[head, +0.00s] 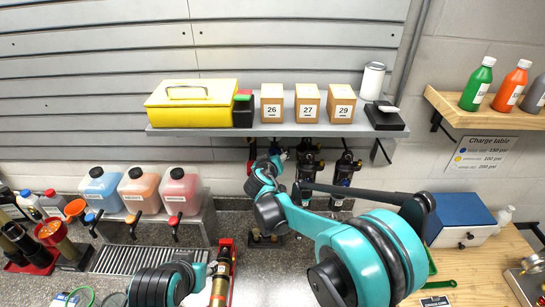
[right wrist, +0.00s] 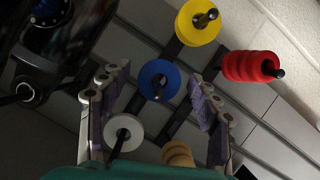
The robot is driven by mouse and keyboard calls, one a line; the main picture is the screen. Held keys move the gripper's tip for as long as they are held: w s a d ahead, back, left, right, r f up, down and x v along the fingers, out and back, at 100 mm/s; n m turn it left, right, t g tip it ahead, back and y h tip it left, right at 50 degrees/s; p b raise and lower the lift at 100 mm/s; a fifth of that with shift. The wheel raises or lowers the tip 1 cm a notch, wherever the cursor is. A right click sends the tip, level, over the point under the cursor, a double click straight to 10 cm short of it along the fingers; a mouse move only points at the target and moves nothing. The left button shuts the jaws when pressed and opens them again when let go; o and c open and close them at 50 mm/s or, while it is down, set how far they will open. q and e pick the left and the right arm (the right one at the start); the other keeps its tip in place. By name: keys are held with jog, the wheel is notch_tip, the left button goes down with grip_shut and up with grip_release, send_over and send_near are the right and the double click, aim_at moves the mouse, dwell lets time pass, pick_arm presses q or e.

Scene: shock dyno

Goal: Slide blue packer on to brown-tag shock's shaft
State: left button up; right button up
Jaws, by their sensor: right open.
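A blue packer (right wrist: 153,75) is a ring on a black peg in the right wrist view. My right gripper (right wrist: 159,76) is open, with one finger on each side of the blue packer and nothing visibly gripped. In the head view my right gripper (head: 282,156) is small and partly hidden by its own arm, under the wall shelf. Dark shocks (head: 308,160) stand or hang beneath the shelf; I cannot make out a brown tag on any.
Yellow packers (right wrist: 192,22), red packers (right wrist: 247,66), a white packer (right wrist: 125,121) and tan packers (right wrist: 178,153) sit on neighbouring pegs. The grey shelf (head: 220,130) overhangs the right gripper.

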jog(key=shift+w+d+f, duration=0.1)
jog(key=shift+w, duration=0.3)
grip_shut()
jog(key=shift+s, duration=0.15)
jog(key=shift+v, duration=1.25)
jog(key=shift+s+d+f, duration=0.1)
jog(key=shift+d+f, duration=0.05)
jog(key=shift+d, duration=0.05)
